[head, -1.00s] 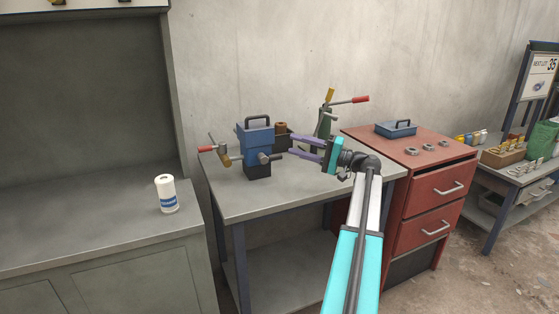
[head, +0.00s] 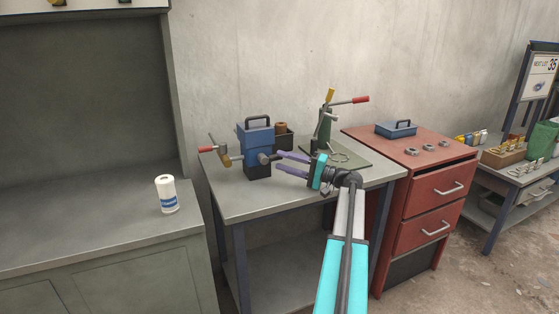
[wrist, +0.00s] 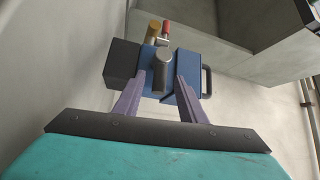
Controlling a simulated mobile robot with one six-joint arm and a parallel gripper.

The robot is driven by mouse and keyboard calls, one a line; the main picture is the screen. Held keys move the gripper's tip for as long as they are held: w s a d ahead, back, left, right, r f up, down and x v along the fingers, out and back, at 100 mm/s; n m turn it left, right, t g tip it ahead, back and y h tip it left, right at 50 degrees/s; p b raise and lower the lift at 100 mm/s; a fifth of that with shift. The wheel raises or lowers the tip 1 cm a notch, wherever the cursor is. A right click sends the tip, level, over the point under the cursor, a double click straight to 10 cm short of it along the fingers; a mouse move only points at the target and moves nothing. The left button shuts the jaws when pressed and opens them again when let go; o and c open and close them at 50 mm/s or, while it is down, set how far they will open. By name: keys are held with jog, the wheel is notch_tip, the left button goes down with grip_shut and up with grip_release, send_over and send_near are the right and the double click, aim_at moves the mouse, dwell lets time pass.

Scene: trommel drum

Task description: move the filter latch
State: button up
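A blue box unit (head: 256,138) with a dark top handle and a black base stands on the grey workbench. A short grey cylindrical knob (head: 264,159) sticks out of its right side; it also shows in the wrist view (wrist: 162,62). No part is labelled as the filter latch, so I cannot tell whether this knob is it. My gripper (head: 277,163) is open beside that side of the unit. In the wrist view its purple fingers (wrist: 160,84) point at the unit, with the knob in line between them. I cannot tell whether they touch anything.
A red-handled crank (head: 212,149) projects from the unit's left. A dark bin (head: 284,141) stands behind it. A green press with a red lever (head: 325,127) stands behind my arm. The grey workbench (head: 250,205) is clear in front. A red cabinet (head: 440,155) adjoins on the right.

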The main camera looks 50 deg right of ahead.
aim_at(271, 157)
jog(key=shift+x, duration=1.2)
grip_shut()
